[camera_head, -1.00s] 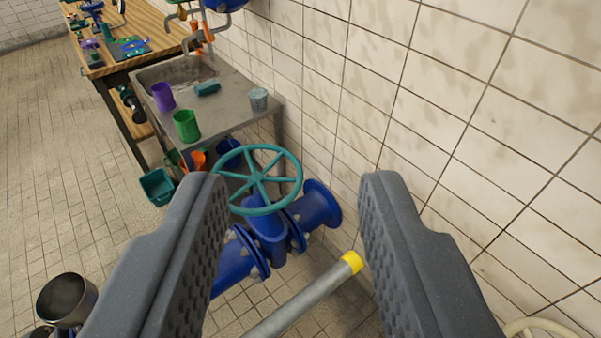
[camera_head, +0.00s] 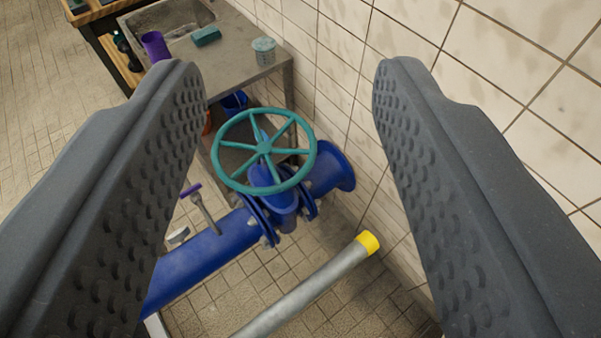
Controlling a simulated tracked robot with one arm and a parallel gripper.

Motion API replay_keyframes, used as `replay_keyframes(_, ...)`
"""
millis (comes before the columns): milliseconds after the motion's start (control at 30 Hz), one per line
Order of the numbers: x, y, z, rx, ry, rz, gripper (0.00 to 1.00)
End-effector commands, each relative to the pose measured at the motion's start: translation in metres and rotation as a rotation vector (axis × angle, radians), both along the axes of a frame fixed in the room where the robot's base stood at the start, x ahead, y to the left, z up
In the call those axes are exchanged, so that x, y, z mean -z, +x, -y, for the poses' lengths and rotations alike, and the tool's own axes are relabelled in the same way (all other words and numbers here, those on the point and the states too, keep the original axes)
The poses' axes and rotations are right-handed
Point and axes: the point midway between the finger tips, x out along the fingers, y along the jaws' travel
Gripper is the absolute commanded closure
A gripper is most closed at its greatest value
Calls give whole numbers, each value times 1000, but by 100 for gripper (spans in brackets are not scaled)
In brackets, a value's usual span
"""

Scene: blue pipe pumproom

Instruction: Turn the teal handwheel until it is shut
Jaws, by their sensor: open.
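The teal handwheel (camera_head: 264,149) is a round, spoked wheel on top of a blue valve (camera_head: 275,195) in a blue pipe (camera_head: 203,262). It lies in the middle of the picture, lower and farther away than my fingertips. My gripper (camera_head: 282,75) is open and empty, with one dark grey finger on each side of the picture. The wheel shows between the fingers, and neither finger is seen touching it. The left finger hides part of the blue pipe.
A grey pipe with a yellow end (camera_head: 368,242) runs beside the valve at lower right. A tiled wall (camera_head: 400,40) rises close on the right. A sink bench (camera_head: 230,55) with a purple cup (camera_head: 155,45) stands behind. A small purple-handled valve (camera_head: 192,190) sits on the blue pipe.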

Motion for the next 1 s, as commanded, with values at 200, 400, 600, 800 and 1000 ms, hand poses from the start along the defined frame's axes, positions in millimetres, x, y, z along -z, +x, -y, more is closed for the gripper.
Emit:
replay_keyframes(200, 52, 68, -5, 3, 67, -130, 55)
replay_keyframes(400, 112, 131, -6, 17, 134, -259, 55)
replay_keyframes(600, 182, 187, -6, 47, 195, -388, 55)
replay_keyframes(800, 261, 235, -5, 90, 250, -520, 55)
replay_keyframes(1000, 347, 272, -2, 149, 293, -648, 55)
